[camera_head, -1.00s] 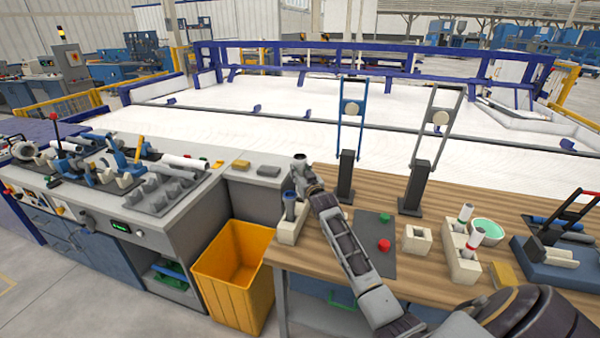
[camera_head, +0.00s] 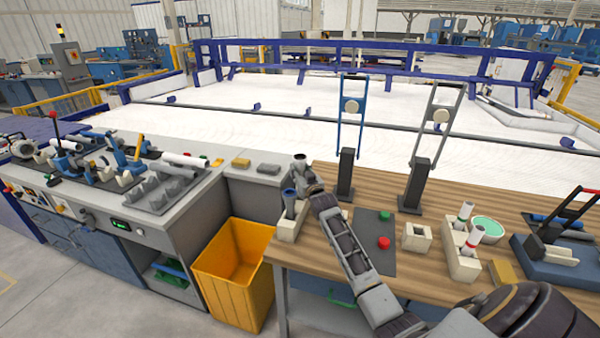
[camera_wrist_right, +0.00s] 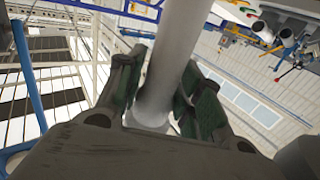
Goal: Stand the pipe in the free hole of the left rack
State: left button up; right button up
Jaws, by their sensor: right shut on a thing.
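The left rack (camera_head: 286,232) is a pale block at the left end of the wooden table. A blue pipe (camera_head: 289,204) stands upright in it. My right gripper (camera_head: 303,178) is just behind and above the rack. In the right wrist view the green-padded fingers (camera_wrist_right: 158,100) are shut around a plain grey pipe (camera_wrist_right: 175,50). What looks like its dark-ended top (camera_head: 299,160) shows in the head view, roughly upright. Its lower end and the rack's free hole are hidden, so I cannot tell whether they touch. My left gripper is not in view.
A second rack (camera_head: 462,266) holds two white pipes with coloured bands. A dark mat (camera_head: 376,262) with red and green buttons lies mid-table. Two tall black-footed stands (camera_head: 347,175) rise at the back. A yellow bin (camera_head: 235,280) fills the gap left of the table.

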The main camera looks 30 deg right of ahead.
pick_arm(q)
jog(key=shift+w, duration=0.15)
pick_arm(e)
jog(key=shift+f, duration=0.2)
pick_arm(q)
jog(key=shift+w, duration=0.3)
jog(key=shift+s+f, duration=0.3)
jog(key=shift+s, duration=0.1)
pick_arm(e)
jog(key=shift+f, duration=0.7)
pick_arm(q)
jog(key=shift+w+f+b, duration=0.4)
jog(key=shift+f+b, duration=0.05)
jog(key=shift+b, duration=0.3)
pick_arm(e)
jog(key=shift+f, duration=0.9)
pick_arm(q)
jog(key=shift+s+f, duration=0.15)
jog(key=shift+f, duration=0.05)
pick_arm(e)
jog(key=shift+f, duration=0.4)
